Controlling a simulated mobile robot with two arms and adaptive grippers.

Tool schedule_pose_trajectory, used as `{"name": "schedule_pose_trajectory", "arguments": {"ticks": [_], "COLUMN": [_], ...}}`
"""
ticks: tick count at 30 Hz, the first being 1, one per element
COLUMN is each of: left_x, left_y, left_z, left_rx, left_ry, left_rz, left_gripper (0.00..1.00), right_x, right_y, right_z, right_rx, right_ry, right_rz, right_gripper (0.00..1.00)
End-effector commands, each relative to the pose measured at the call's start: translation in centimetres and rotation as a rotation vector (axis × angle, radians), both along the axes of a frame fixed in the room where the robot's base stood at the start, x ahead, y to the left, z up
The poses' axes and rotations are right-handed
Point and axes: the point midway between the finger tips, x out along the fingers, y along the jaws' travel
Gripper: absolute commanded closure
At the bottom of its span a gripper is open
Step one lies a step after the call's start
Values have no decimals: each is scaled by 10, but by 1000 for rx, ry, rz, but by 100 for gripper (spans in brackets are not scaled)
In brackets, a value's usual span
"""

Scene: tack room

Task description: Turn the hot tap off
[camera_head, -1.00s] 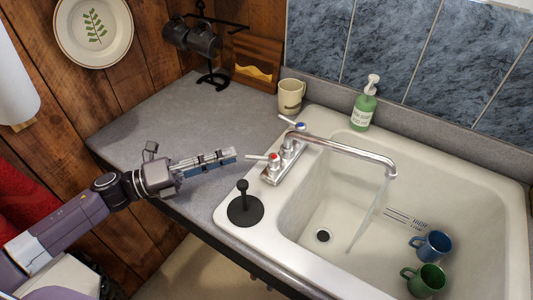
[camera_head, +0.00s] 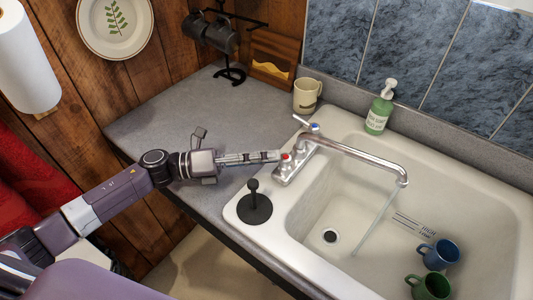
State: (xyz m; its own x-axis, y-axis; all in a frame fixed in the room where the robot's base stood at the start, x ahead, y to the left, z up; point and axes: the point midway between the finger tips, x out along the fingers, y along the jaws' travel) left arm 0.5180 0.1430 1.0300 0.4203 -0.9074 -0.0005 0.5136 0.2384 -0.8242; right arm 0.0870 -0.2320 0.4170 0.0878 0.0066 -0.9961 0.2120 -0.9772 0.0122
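The hot tap (camera_head: 286,157), marked red, is on the left end of the chrome faucet (camera_head: 350,149) at the sink's left rim. Its lever, seen earlier pointing left, is now hidden behind my gripper. My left gripper (camera_head: 278,156) reaches in from the left, its fingertips at the hot tap. I cannot tell whether they touch it. The fingers are seen edge-on as one narrow bar, so their opening is unclear. The blue-marked cold tap (camera_head: 313,127) is farther back. A thin water stream (camera_head: 374,222) runs from the spout into the sink. My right gripper is out of view.
A black plunger-like object (camera_head: 254,205) stands on the rim just below my gripper. A cream mug (camera_head: 306,96) and green soap bottle (camera_head: 380,108) stand behind the faucet. Blue (camera_head: 439,254) and green (camera_head: 430,287) mugs lie in the sink (camera_head: 480,205).

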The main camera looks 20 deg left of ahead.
Motion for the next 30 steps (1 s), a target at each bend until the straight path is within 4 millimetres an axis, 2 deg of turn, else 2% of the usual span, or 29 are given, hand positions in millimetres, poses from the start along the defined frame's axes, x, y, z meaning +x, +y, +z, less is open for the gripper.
{"name": "schedule_pose_trajectory", "arguments": {"ticks": [5,13,25,30], "left_x": [0,0,0,-1], "left_y": [0,0,1,8], "left_z": [0,0,-1,-4], "left_rx": [-1,-1,1,2], "left_ry": [0,0,0,0], "left_rz": [1,1,1,-11], "left_gripper": [73,100,100,100], "right_x": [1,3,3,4], "right_y": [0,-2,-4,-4], "right_z": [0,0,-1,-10], "right_rx": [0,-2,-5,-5], "right_ry": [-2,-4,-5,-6], "right_rz": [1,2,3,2], "right_gripper": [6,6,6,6]}}
